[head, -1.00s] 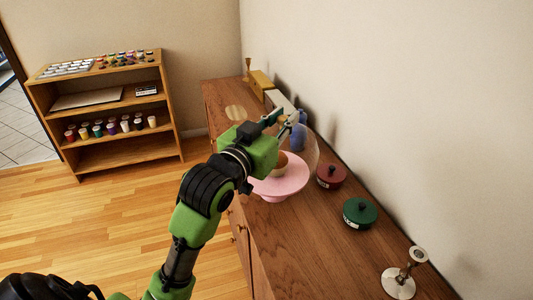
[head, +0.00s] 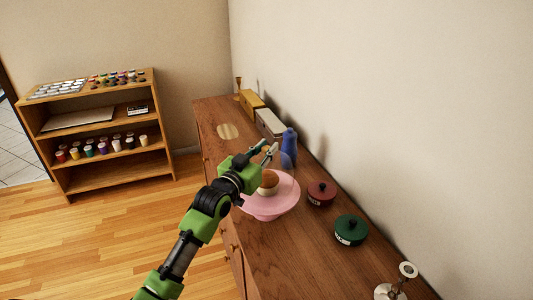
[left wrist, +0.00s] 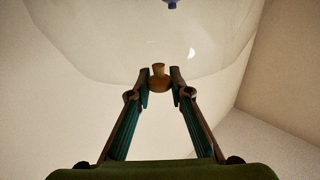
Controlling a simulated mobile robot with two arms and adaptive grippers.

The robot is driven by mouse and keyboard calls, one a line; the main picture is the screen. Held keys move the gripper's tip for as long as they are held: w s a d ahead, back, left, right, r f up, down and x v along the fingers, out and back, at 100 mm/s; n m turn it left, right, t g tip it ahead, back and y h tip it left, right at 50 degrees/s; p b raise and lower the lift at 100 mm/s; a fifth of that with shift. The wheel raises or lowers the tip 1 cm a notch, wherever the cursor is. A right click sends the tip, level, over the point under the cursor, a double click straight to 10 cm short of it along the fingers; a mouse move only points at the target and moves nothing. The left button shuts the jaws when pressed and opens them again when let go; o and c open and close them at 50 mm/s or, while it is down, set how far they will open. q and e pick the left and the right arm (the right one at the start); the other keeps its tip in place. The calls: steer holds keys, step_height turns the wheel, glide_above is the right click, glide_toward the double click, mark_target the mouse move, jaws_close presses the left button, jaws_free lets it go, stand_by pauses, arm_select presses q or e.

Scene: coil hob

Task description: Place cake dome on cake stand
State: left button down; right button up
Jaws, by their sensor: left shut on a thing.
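The cake stand (head: 250,209) is pink and stands on the wooden sideboard in the head view. A small brown-topped cake (head: 268,179) sits on it. My left gripper (head: 271,150) is over the far side of the stand. In the left wrist view my left gripper (left wrist: 159,84) is shut on the wooden knob of the clear cake dome (left wrist: 130,40). The dome's glass fills the upper part of that view. In the head view the glass hardly shows, so I cannot tell whether its rim touches the stand. My right gripper is not in view.
A blue figure (head: 289,147), a grey box (head: 270,123) and a yellow box (head: 250,102) stand behind, near the wall. A round board (head: 228,131) lies far left.

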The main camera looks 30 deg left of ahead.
arm_select(q)
steer(key=shift+f, duration=0.8)
steer(key=shift+f, duration=0.15)
steer(key=c, duration=1.9)
jaws_free()
steer(key=shift+f, duration=0.1)
steer(key=shift+o, duration=0.3)
steer(key=shift+s, duration=0.1)
